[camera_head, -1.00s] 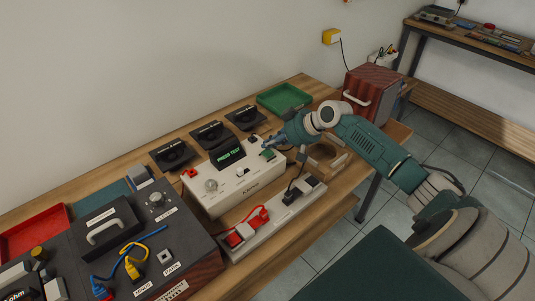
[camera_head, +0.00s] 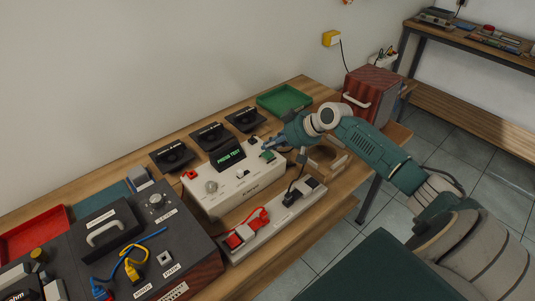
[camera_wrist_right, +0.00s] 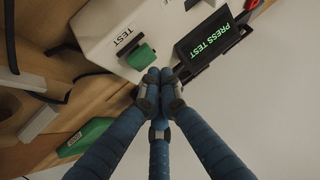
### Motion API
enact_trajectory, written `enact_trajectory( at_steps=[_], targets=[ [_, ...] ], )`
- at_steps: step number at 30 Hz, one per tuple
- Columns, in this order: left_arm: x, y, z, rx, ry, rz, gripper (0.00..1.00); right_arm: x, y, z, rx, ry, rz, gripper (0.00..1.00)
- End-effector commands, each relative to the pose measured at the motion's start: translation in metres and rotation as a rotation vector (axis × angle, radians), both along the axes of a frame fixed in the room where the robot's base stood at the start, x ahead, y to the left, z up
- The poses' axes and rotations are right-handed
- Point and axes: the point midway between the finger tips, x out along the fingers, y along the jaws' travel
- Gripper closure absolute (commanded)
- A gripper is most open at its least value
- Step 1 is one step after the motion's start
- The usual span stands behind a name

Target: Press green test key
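The white tester box (camera_head: 238,188) stands on the workbench, with a dark display (camera_head: 229,156) reading "PRESS TEST" in green. The green test key (camera_head: 267,155) is on its top at the right end. In the right wrist view the green key (camera_wrist_right: 141,57) sits beside a "TEST" label. My right gripper (camera_head: 268,143) is over that end of the box, just behind the key. In the right wrist view its fingertips (camera_wrist_right: 160,84) are drawn together with nothing between them, close beside the key; I cannot tell whether they touch it. My left gripper is out of view.
A green tray (camera_head: 284,98) lies behind. Several black holders (camera_head: 209,133) line the wall side. A power strip (camera_head: 272,218) with a red plug lies in front. A dark case (camera_head: 105,232) with cables is at left. A red-brown box (camera_head: 371,91) stands at right.

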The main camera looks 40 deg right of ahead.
Motion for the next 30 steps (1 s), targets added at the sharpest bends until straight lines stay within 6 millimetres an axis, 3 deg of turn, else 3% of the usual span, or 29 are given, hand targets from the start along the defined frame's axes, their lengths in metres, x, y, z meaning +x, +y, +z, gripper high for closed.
enact_trajectory(
  at_steps=[30],
  targets=[
    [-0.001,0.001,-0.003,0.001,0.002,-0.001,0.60,0.000,0.000,-0.011,0.000,0.000,0.000,1.00]
  ],
)
